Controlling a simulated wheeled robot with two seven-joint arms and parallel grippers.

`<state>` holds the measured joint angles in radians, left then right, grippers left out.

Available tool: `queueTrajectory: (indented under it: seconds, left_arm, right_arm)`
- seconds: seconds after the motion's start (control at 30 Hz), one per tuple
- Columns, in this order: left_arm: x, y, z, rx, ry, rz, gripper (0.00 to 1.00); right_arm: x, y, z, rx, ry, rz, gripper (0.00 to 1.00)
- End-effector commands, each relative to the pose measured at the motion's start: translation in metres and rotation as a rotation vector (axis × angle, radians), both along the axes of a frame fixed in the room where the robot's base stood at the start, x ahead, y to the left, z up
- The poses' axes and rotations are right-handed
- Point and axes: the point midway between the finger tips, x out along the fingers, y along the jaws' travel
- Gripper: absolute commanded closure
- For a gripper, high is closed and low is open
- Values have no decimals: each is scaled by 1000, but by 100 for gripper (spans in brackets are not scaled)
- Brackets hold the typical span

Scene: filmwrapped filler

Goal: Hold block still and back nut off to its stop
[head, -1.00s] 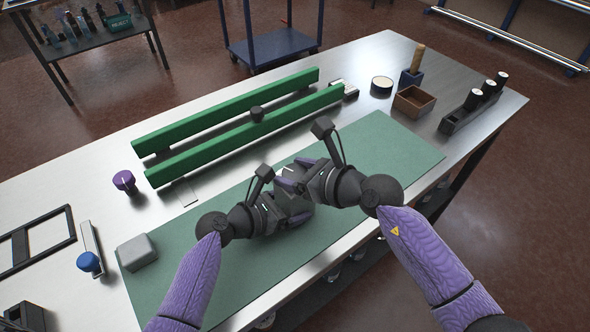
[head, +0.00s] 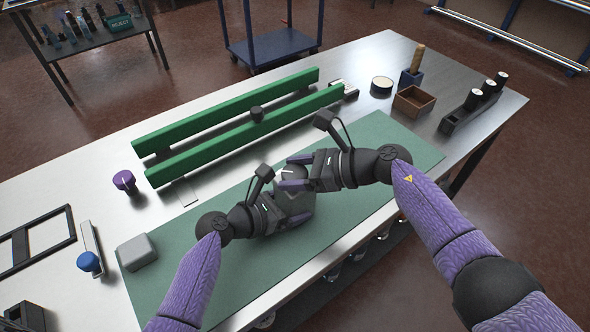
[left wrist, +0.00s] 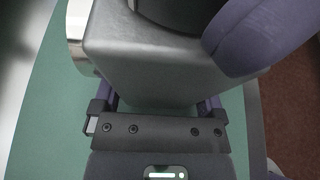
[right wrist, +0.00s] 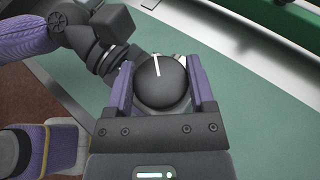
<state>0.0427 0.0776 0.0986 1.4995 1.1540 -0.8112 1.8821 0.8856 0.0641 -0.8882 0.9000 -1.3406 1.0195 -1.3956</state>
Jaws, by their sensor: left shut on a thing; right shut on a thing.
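A grey metal block (left wrist: 150,75) is between the fingers of my left gripper (left wrist: 158,108), which is shut on it above the green mat. In the head view the block (head: 300,204) is partly hidden by both grippers. A dark round nut with a white line (right wrist: 160,82) sits on top of the block. My right gripper (right wrist: 160,88) is shut on this nut, one finger on each side. In the head view the right gripper (head: 294,172) comes in from the right, the left gripper (head: 287,205) from the lower left. The stop cannot be made out.
The green mat (head: 385,155) has free room to the right. Green rails (head: 220,150) lie behind. A brown tray (head: 414,101) and a dark rack (head: 462,118) stand at the right.

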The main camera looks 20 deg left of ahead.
Motion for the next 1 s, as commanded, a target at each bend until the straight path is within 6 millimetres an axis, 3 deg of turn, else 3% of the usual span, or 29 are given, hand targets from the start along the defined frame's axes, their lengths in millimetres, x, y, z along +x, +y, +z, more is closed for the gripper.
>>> queueTrajectory:
  seconds: [0.73, 0.77, 0.9, 1.0]
  left_arm:
    - [0, 0, 0, 0, -1, -1, 90]
    - [0, 0, 0, 0, -1, -1, 90]
    - [0, 0, 0, 0, -1, -1, 90]
    - [0, 0, 0, -1, -1, -1, 90]
  right_arm:
    - [0, -2, -1, 0, 0, 92, 89]
    - [0, -2, -1, 0, 0, 92, 26]
    - [0, -1, -1, 1, -1, 93, 0]
    - [0, -1, 0, 1, -1, 94, 0]
